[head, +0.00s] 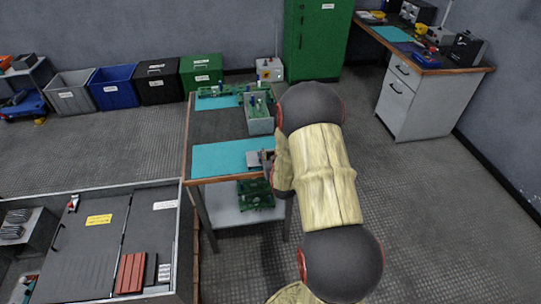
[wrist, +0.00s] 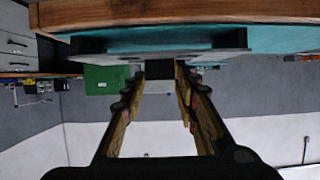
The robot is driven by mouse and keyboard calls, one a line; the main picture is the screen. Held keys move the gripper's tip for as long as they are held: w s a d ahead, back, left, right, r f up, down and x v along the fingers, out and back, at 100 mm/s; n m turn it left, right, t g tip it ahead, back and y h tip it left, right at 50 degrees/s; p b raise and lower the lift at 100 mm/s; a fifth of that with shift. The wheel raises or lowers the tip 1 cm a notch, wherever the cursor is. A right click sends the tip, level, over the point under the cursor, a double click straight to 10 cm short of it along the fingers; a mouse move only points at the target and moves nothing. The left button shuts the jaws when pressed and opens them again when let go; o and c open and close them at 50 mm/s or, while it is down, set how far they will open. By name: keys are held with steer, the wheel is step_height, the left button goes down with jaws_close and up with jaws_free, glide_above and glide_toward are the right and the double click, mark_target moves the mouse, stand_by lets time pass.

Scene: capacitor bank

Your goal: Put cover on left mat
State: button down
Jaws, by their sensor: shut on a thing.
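A flat grey plate, which looks like the cover (head: 254,159), is at the right end of the near turquoise mat (head: 218,159) on the middle table. In the wrist view the cover (wrist: 205,58) is a wide grey slab with a dark block between my fingers. My gripper (wrist: 158,72) is shut on this block. In the head view my arm hides most of my gripper. The cover is over or on the mat; I cannot tell if they touch. Another turquoise mat (head: 217,103) lies at the table's far end. I cannot tell which is the left mat.
A grey bin with green boards (head: 260,126) stands at the table's far right, and more boards lie behind it. A green board (head: 255,194) is on the lower shelf. A grey cabinet (head: 87,245) stands at the near left. The table's middle is bare.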

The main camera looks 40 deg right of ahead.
steer(key=c, duration=1.3)
jaws_free()
steer(key=shift+s, duration=0.15)
steer(key=v, duration=1.1)
steer(key=shift+s+a+r, duration=0.2)
steer(key=shift+s, duration=0.1)
